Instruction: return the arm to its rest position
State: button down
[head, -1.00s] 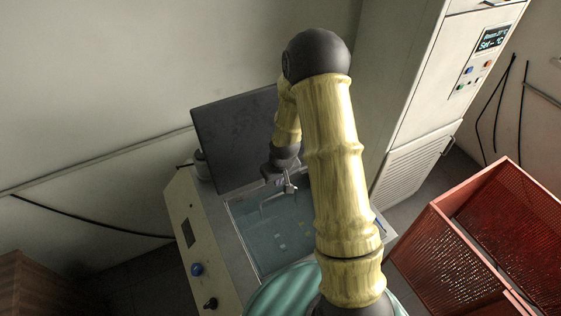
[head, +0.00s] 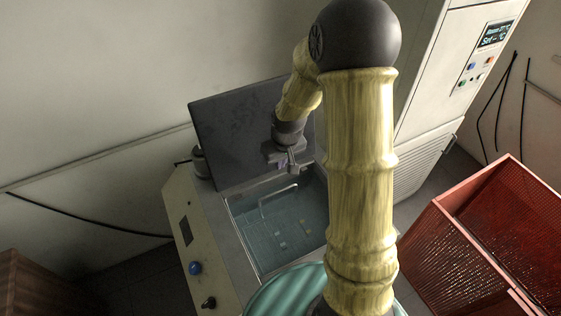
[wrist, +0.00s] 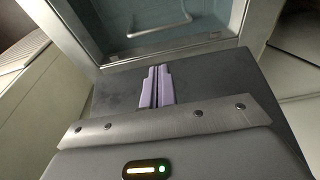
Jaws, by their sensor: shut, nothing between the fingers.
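My arm, in yellow bamboo-like links with dark joints, rises through the middle of the head view and bends down at the back. My gripper (head: 289,163) hangs above the back part of an open bath (head: 238,222). Its two fingers are together with nothing between them; they also show in the wrist view (wrist: 156,88). A thin handle (head: 277,200) stands in the bath, apart from the gripper, and it shows at the top of the wrist view (wrist: 160,27). Several small pale pieces lie in the bath.
The bath's dark lid (head: 235,140) stands open behind the gripper. A red perforated crate (head: 445,245) stands at right. A tall pale cabinet (head: 430,120) with a display is behind my arm. A brown box (head: 30,285) is at lower left.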

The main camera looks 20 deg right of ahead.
dwell(0.3)
jog(key=s+r+m, duration=0.1)
jog(key=s+r, duration=0.3)
jog(key=s, duration=0.3)
jog(key=s+r+m, duration=0.1)
jog(key=s+r, duration=0.3)
jog(key=s, duration=0.4)
jog(key=shift+a, duration=0.2)
jog(key=shift+r, duration=0.1)
jog(key=shift+a, duration=0.1)
